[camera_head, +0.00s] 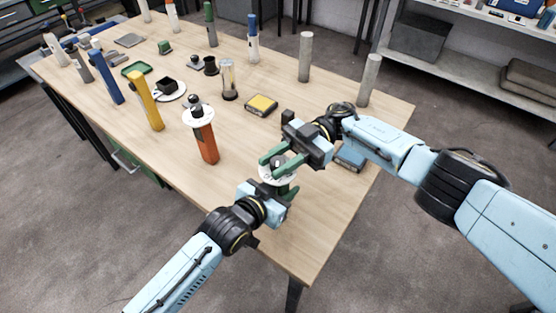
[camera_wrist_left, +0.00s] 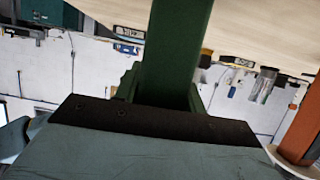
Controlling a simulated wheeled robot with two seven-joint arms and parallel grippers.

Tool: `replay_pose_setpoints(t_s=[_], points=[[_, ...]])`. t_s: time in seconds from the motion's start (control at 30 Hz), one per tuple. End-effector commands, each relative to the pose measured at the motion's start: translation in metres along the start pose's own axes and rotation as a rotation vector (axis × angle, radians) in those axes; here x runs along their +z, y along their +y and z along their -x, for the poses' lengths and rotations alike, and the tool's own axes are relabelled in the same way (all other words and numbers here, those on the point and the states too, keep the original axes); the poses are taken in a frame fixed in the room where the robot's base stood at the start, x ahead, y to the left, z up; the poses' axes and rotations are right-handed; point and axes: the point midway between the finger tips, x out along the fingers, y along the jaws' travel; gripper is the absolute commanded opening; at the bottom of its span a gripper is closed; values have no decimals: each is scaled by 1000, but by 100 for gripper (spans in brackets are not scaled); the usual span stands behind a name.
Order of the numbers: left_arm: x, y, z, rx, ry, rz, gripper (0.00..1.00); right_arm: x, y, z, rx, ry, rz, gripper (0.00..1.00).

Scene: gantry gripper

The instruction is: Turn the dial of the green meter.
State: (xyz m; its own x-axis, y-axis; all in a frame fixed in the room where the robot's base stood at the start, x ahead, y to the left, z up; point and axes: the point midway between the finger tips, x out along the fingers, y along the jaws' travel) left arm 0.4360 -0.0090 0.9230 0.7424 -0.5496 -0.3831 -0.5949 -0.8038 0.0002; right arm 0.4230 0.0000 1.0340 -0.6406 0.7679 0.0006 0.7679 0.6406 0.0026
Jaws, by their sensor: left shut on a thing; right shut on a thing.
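The green meter (camera_head: 286,181) stands near the right front of the table, with a pale round dial face (camera_head: 268,175) and a small knob on top. My right gripper (camera_head: 275,161) reaches in from the right with its green fingers shut around the knob above the face. My left gripper (camera_head: 279,189) is below, shut on the green body from the front. The fingers hide much of the meter. In the left wrist view a dark green upright shape fills the middle; I cannot tell whether it is finger or meter.
An orange meter (camera_head: 207,146) with a similar pale face stands to the left, and a yellow post (camera_head: 145,101) farther left. A yellow-topped box (camera_head: 261,105) lies behind. Two grey posts (camera_head: 305,57) stand at the back right. The table front (camera_head: 235,178) is bare.

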Motion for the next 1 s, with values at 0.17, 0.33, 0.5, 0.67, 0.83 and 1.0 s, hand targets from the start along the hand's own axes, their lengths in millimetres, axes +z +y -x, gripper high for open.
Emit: replay_pose_setpoints(t_s=[0.17,0.33,0.5,0.67,0.83,1.0], points=[[0,2,0,3,1,-3,5,2,2,0,-51,-7,-1,5],[0,2,0,3,1,-4,5,2,1,0,-83,-7,-3,5],[0,2,0,4,1,-4,5,1,0,0,-99,-6,-5,5],[0,2,0,4,1,-3,5,1,-1,0,-103,-5,-5,5],[0,2,0,4,1,-3,5,1,-1,0,-103,-4,-5,5],[0,2,0,4,1,-2,5,1,-1,0,-104,-3,-5,37]])
